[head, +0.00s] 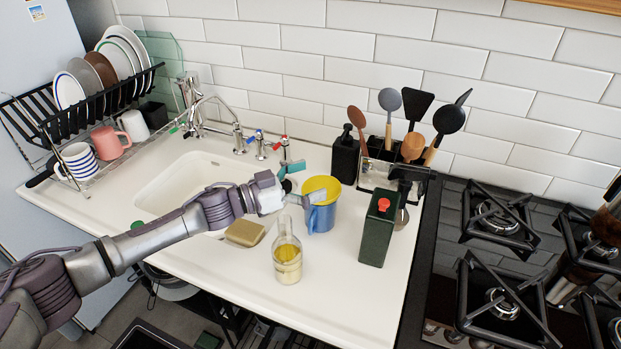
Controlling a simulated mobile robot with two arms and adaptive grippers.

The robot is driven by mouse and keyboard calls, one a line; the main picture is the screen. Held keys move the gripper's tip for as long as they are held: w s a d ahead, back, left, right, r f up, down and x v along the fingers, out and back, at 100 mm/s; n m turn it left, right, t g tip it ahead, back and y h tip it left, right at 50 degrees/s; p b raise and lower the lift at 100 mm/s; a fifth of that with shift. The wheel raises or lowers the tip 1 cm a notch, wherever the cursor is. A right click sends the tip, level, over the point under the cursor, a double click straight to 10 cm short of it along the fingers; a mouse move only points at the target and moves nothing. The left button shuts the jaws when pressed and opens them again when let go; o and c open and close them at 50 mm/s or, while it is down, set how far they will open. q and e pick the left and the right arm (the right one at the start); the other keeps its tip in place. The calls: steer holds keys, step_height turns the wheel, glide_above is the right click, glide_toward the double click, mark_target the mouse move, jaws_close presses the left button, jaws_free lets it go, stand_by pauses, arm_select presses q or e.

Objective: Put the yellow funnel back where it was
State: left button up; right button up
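The yellow funnel (325,184) is at the mouth of a blue jug (321,217), its wide opening facing up. I cannot tell whether it rests in the jug or is held just at its rim. My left gripper (312,197) reaches in from the left, with its fingertips at the funnel's near left rim. Whether the fingers are closed on the rim is too small to tell. A clear glass bottle (287,257) with yellow liquid stands upright in front of the jug, its neck free. My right gripper is not in view.
A dark green can (379,230) with a red cap stands right of the jug. A utensil holder (378,176) and black bottle (345,157) are behind. A sponge (244,233) lies near the sink (185,182).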

arm_select(q)
steer(key=shift+r, duration=0.1)
steer(key=v, duration=1.2)
steer(key=shift+r, duration=0.5)
